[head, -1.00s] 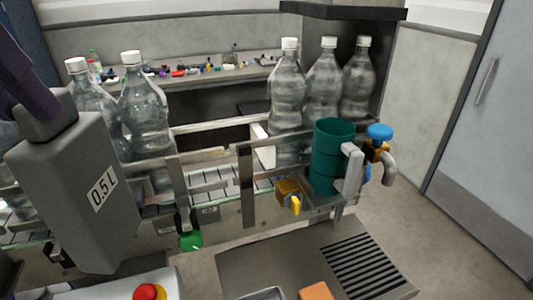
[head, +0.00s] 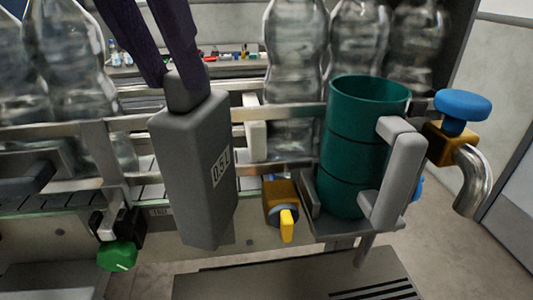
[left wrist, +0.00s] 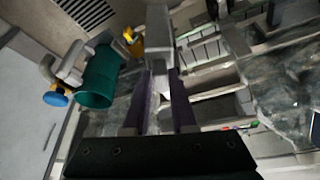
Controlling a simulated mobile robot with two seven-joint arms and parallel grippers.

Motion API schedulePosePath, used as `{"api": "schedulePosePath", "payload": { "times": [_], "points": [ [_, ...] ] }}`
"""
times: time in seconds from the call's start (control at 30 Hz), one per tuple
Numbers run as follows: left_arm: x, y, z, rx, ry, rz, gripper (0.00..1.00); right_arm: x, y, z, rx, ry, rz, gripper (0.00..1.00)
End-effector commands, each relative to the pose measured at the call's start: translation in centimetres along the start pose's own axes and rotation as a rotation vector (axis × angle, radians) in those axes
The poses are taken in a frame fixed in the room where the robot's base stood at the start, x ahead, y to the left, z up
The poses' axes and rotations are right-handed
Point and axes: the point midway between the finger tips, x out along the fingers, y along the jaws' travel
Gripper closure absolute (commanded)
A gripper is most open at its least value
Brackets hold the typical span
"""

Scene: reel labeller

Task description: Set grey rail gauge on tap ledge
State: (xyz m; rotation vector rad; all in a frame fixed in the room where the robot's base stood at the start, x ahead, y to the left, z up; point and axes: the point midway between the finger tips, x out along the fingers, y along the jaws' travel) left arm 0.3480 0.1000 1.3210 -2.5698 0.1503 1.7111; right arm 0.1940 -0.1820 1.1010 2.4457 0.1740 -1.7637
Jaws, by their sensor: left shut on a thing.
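The grey rail gauge (head: 190,165) is a tall block with a "0.5 L" label, hanging upright in front of the conveyor rails. My left gripper (head: 168,82), with purple fingers, is shut on its narrow top. In the left wrist view the purple fingers (left wrist: 164,110) close on the gauge (left wrist: 159,35). The tap ledge (head: 325,226) is a small metal shelf right of the gauge, apart from it. A teal jug (head: 350,150) with a grey handle stands on the ledge and covers much of it. My right gripper is not in view.
The tap has a blue knob (head: 462,105) and a bent spout (head: 474,180) right of the jug. A yellow-handled valve (head: 286,222) sits between gauge and ledge. A green knob (head: 117,255) is at lower left. Clear bottles (head: 295,50) stand behind the rails.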

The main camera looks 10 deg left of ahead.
Motion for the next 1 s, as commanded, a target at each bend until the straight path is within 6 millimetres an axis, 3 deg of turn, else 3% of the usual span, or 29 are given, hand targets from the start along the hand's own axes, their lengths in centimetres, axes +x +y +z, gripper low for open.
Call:
{"api": "schedulePosePath", "payload": {
  "times": [0.2,0.5,1.0],
  "points": [
    [5.6,0.1,2.6,0.000,-0.009,0.004,1.00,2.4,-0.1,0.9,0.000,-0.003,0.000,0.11],
    [12.4,-0.2,5.3,0.000,-0.004,-0.002,1.00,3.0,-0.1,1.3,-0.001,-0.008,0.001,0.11],
    [18.0,-0.2,7.5,0.001,0.000,0.000,1.00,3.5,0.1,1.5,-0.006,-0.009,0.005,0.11]
  ]
}}
